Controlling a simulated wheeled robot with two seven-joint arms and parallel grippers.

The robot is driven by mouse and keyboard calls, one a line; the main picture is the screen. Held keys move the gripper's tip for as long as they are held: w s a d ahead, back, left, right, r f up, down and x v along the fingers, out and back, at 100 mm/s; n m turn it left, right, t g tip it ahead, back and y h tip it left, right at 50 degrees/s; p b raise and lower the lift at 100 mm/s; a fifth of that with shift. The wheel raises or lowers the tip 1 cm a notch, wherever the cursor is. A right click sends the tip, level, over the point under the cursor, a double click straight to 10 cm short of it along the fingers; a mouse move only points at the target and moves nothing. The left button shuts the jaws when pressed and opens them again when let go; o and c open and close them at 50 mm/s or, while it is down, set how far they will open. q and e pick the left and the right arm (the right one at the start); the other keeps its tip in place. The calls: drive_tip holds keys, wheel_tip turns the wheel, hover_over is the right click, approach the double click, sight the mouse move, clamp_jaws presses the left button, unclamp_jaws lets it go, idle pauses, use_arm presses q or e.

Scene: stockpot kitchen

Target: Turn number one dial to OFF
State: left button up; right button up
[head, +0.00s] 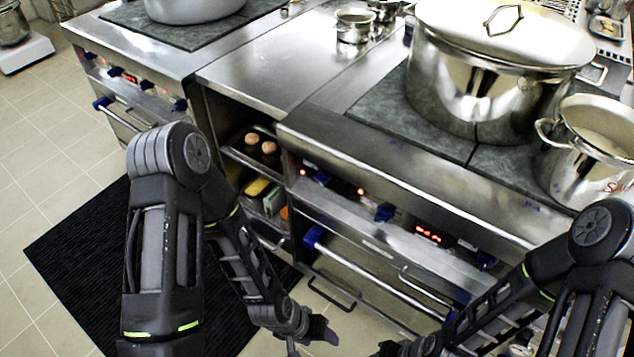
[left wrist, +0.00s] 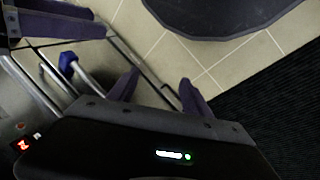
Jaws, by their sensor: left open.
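Blue dials sit on the steel front panel of the right stove in the head view: one at the left (head: 320,177), one in the middle (head: 384,212) and one at the right (head: 485,260). Red lights glow beside the left and middle ones. I cannot read which dial is number one or its setting. My left gripper (head: 318,338) is low in front of this stove, below the dials and apart from them. In the left wrist view its fingers (left wrist: 158,92) are apart with nothing between them. My right gripper (head: 388,349) is at the bottom edge, mostly cut off.
A red display (head: 428,233) is on the panel. Below runs an oven handle bar (head: 365,268) with a blue end. A large stockpot (head: 480,85) and a smaller pot (head: 592,150) stand on the stove. Another stove (head: 140,90) is at left. A black mat (head: 85,245) covers the floor.

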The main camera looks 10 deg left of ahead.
use_arm(q)
drive_tip(key=w+a+f+m+t+b, duration=0.1)
drive_tip(key=w+a+f+t+b, duration=0.1)
drive_tip(key=w+b, duration=0.4)
drive_tip(key=w+a+f+t+b, duration=0.2)
drive_tip(key=w+t+b, duration=0.1)
drive_tip(key=w, duration=0.5)
drive_tip(key=m+t+h+b, duration=0.4)
drive_tip(key=m+t+b, duration=0.5)
drive_tip(key=b, duration=1.4)
approach(317, 180)
drive_tip(key=w+d+n, duration=0.1)
drive_tip(key=w, duration=0.1)
drive_tip(key=shift+s+d+t+p, duration=0.1)
drive_tip(key=shift+d+t+p, duration=0.15)
drive_tip(key=shift+t+p, duration=0.05)
use_arm(e)
wheel_tip(317, 180, down, 33)
drive_tip(key=w+d, duration=0.1)
drive_tip(key=w, duration=0.1)
drive_tip(key=shift+w+d+t, duration=0.2)
drive_tip(key=shift+d+t, duration=0.1)
drive_tip(key=shift+d, duration=0.05)
drive_tip(key=shift+f, duration=0.1)
